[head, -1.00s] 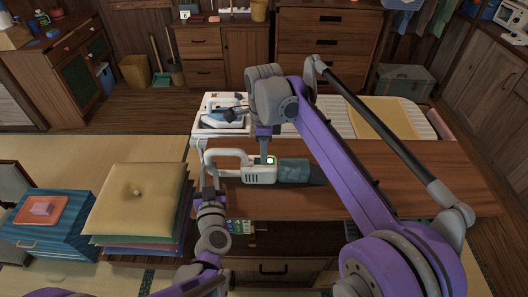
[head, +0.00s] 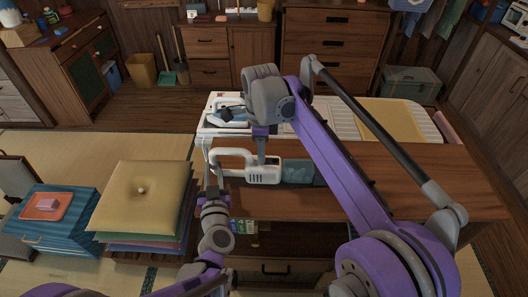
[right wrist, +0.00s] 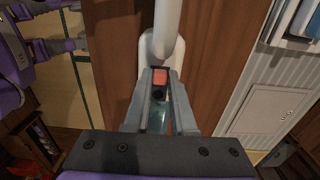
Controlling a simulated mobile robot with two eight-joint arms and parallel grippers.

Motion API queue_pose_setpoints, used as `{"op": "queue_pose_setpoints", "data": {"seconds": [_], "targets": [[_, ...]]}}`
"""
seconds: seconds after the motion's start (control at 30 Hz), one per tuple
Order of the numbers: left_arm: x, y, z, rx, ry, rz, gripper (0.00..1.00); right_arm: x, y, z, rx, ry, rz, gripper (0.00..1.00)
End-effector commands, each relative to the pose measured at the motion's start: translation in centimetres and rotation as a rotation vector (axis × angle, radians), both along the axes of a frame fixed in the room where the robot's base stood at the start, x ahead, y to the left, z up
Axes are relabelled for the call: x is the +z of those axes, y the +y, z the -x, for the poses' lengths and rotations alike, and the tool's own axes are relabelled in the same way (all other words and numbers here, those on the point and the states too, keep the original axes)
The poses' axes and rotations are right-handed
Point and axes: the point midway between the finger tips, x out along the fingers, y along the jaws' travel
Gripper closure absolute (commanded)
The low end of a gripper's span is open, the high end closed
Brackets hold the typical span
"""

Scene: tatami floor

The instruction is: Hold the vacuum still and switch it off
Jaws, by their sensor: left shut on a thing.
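The handheld vacuum, white with a loop handle and a blue-grey clear cup, lies on the brown wooden tabletop; its white body (head: 264,173) shows in the head view. My left gripper (head: 213,188) is shut on the vacuum at its left, handle end. My right gripper (head: 262,153) points down at the top of the vacuum body. In the right wrist view, its two fingers (right wrist: 161,78) stand a little apart with nothing held between them. An orange-red button (right wrist: 160,77) and a small dark spot show between the fingertips. Whether the fingers touch the vacuum is unclear.
The wooden tabletop (head: 400,185) is clear to the right of the vacuum. A white iron (head: 232,114) stands behind it on the ironing board. A stack of cushions (head: 142,190) and a blue striped box (head: 50,222) sit on the left. My right arm crosses above the table.

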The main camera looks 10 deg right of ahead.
Motion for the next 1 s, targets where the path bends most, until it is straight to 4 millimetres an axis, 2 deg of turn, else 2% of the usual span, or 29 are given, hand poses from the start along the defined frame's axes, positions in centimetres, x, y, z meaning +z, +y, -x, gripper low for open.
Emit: {"op": "queue_pose_setpoints", "data": {"seconds": [0.03, 0.13, 0.17, 0.43, 0.57, 0.67, 1.0], "targets": [[0.0, -0.2, 0.0, -0.004, 0.001, 0.000, 1.00, 0.0, 0.1, 0.0, 0.001, 0.000, -0.002, 0.69], [0.0, -0.1, 0.0, -0.004, 0.001, 0.000, 1.00, 0.0, 0.1, 0.0, 0.001, 0.000, -0.001, 0.51], [0.0, -0.1, 0.0, -0.003, 0.001, 0.000, 1.00, 0.0, 0.1, 0.0, 0.001, 0.000, -0.001, 0.47], [0.0, -0.1, 0.0, -0.002, 0.000, 0.000, 1.00, 0.1, 0.0, 0.0, 0.001, 0.000, 0.000, 0.47], [0.0, -0.1, 0.0, -0.002, 0.000, 0.000, 1.00, 0.8, 0.0, 0.0, 0.001, 0.000, 0.000, 0.47], [0.0, -0.1, 0.0, -0.001, 0.000, 0.000, 1.00, 2.3, 0.0, 0.0, 0.001, 0.000, 0.000, 0.47], [0.0, 0.0, 0.0, 0.000, 0.000, 0.000, 1.00, 9.0, 0.0, 0.0, 0.001, 0.000, 0.000, 0.47]]}}
